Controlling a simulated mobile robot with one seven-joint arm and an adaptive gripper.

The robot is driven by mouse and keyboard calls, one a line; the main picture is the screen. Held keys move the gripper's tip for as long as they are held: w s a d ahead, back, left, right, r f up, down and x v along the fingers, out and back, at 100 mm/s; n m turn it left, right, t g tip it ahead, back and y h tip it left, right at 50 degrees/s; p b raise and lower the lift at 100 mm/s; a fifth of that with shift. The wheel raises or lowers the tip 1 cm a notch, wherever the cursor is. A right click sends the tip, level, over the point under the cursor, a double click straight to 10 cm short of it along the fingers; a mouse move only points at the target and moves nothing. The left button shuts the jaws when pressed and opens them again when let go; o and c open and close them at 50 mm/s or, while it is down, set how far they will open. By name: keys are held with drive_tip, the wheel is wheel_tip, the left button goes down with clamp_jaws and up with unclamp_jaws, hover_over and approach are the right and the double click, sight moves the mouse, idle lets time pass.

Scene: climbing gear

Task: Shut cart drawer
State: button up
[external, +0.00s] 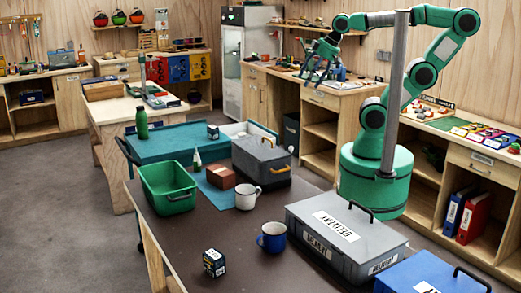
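The cart with a teal top (170,143) stands behind the dark front table, with a black handle at its left end. At its right, a pale-walled, teal-edged part (236,129) sticks out and looks like an open drawer. The grey toolbox in front hides its lower side, and its front face cannot be made out. My gripper (318,74) hangs in the air to the right of the cart and well above it, near the back counter. Its fingers look spread, with nothing between them. It is apart from the cart.
The dark table (190,232) carries a green bin (167,188), a grey toolbox (262,160), mugs, a brown box (221,177) and a large grey case (345,236). A green bottle (142,124) and a small dark box (213,132) stand on the cart. A wooden workbench is behind it.

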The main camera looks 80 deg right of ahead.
drive_tip(key=shift+w, duration=0.1)
drive_tip(key=c, duration=1.3)
drive_tip(key=shift+w+d+m, duration=0.25)
drive_tip(key=shift+w+m, duration=0.05)
drive_tip(key=shift+w, duration=0.15)
clamp_jaws()
drive_tip(key=w+d+f+m+g+y, duration=0.1)
drive_tip(key=w+d+f+m, duration=0.35)
drive_tip(key=w+d, duration=0.35)
drive_tip(key=w+d+f+m+g+y+p, duration=0.1)
drive_tip(key=w+d+f+m, duration=0.2)
drive_tip(key=w+d+m, duration=0.5)
drive_tip(key=w+d+f+m+g+y, duration=0.1)
drive_tip(key=w+d+f, duration=0.35)
drive_tip(key=d, duration=0.65)
drive_tip(key=s+d+f+m+t+y, duration=0.1)
drive_tip(key=d+f+m, duration=0.3)
drive_tip(key=d+f, duration=0.6)
drive_tip(key=s+d+f+m+t+y, duration=0.1)
drive_tip(key=s+d+f+m, duration=0.3)
drive_tip(key=d+f, duration=0.6)
drive_tip(key=s+d+f+m+t+y, duration=0.1)
drive_tip(key=s+d+f+m, duration=0.2)
drive_tip(key=d+f, duration=0.7)
drive_tip(key=shift+d+f+m+t+p, duration=0.25)
drive_tip(key=shift+d+m+t+p, duration=0.2)
drive_tip(key=shift+m, duration=0.5)
drive_tip(key=shift+s, duration=0.1)
